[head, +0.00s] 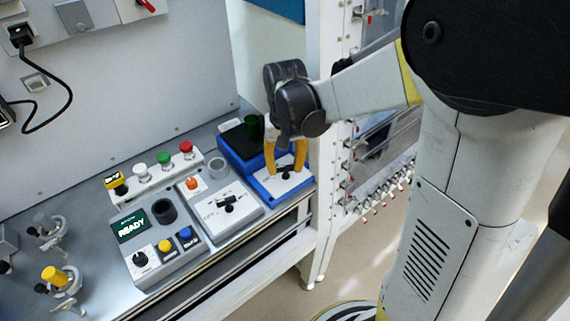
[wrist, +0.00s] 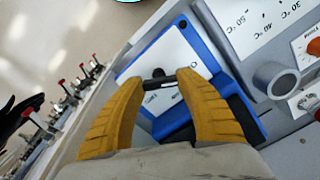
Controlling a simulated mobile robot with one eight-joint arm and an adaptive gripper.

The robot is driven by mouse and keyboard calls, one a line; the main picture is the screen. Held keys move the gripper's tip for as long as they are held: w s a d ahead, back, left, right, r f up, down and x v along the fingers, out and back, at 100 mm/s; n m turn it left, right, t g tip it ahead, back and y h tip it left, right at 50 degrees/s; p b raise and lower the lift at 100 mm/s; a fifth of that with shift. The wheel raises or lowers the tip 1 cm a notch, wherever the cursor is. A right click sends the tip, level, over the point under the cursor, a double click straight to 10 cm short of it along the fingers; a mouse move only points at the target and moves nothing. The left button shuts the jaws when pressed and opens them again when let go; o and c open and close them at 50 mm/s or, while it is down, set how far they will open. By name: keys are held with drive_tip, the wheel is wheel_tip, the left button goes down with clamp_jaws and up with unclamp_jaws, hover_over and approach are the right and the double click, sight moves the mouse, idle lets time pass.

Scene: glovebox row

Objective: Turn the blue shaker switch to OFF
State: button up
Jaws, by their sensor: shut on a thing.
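The blue shaker (head: 262,184) stands at the right end of the bench, with a white front panel and a dark top. Its black bar-shaped switch (wrist: 158,74) is on the white panel, lying crosswise between my fingertips in the wrist view. My gripper (head: 285,171) reaches down over the panel with its yellow fingers on either side of the switch. In the wrist view my gripper (wrist: 161,79) is shut on the switch, one fingertip at each end of the bar. Panel lettering is partly hidden by my fingers and too small to read, so the switch setting cannot be told.
A grey-white hotplate-like unit (head: 222,212) with an orange knob stands close on the left. Beyond it are a READY console (head: 140,228) and a button strip (head: 160,172). A white frame post (head: 325,150) rises at the right.

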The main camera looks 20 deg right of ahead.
sight(285, 167)
idle(0.3)
drive_tip(key=o, duration=1.2)
wheel_tip(285, 167, up, 12)
idle(0.3)
